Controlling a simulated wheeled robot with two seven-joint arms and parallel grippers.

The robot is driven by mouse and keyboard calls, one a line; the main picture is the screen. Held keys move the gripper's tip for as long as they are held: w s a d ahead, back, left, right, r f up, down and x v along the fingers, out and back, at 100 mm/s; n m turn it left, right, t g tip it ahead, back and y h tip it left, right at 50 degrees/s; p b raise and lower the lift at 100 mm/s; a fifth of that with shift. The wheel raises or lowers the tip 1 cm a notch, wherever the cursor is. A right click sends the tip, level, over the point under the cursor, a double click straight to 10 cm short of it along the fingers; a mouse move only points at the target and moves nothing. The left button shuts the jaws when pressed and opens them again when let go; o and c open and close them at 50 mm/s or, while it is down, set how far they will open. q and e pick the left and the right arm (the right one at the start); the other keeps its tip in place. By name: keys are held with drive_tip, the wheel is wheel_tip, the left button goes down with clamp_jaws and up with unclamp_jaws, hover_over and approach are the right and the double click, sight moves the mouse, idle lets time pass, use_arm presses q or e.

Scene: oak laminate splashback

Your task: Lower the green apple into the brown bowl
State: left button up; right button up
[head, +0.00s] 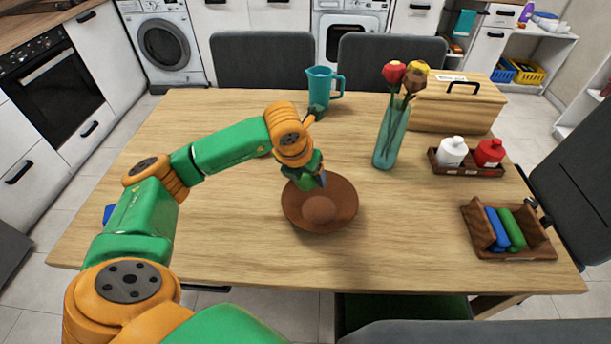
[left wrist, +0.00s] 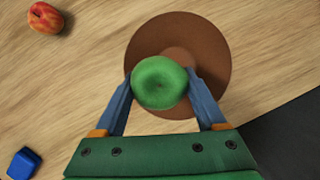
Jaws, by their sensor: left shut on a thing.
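The brown bowl (head: 345,205) stands on the wooden table, just left of its middle in the head view. My left gripper (head: 314,181) is over the bowl's far left part, pointing down. In the left wrist view, its two blue fingers are shut on the green apple (left wrist: 159,83), one on each side. The apple is in front of the bowl (left wrist: 150,45) in that view and hides part of it. The arm mostly hides the apple in the head view, and its exact height over the bowl is hard to tell. My right gripper is not in view.
A teal jug (head: 320,90), a vase with flowers (head: 389,135) and a wooden bread box (head: 455,110) stand behind. A bottle rack (head: 465,170) and sponge holder (head: 508,230) are right. The left wrist view shows a reddish fruit (left wrist: 45,18) and blue block (left wrist: 23,163).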

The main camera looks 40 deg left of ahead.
use_arm(q)
drive_tip(key=b, duration=0.5)
hover_over(306, 210)
drive_tip(key=shift+f, duration=2.5)
drive_tip(key=shift+f+b, duration=1)
drive_tip(key=shift+f, duration=0.05)
drive_tip(key=o, duration=1.4)
